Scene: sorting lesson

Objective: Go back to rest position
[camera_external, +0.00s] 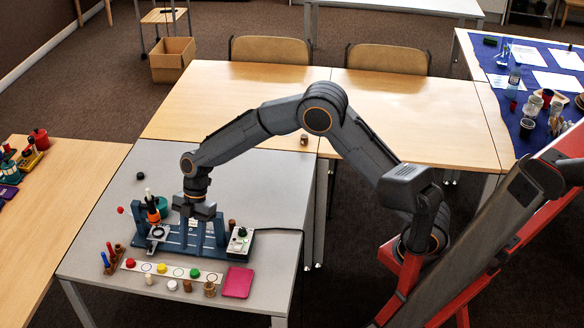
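My gripper (192,216) hangs at the end of my bent arm, pointing down over the blue stand (176,246) on the grey table (262,190). It hides part of the stand behind it. From this view I cannot tell whether its fingers are open or shut, or whether they touch the stand. No object shows clearly held in it.
On the grey table are an orange-and-black tool (153,210), a white control box (240,241), a white strip (165,271) with coloured caps, and a pink pad (237,282). Light wooden tables (420,115) stand behind. The grey table's back right is mostly clear.

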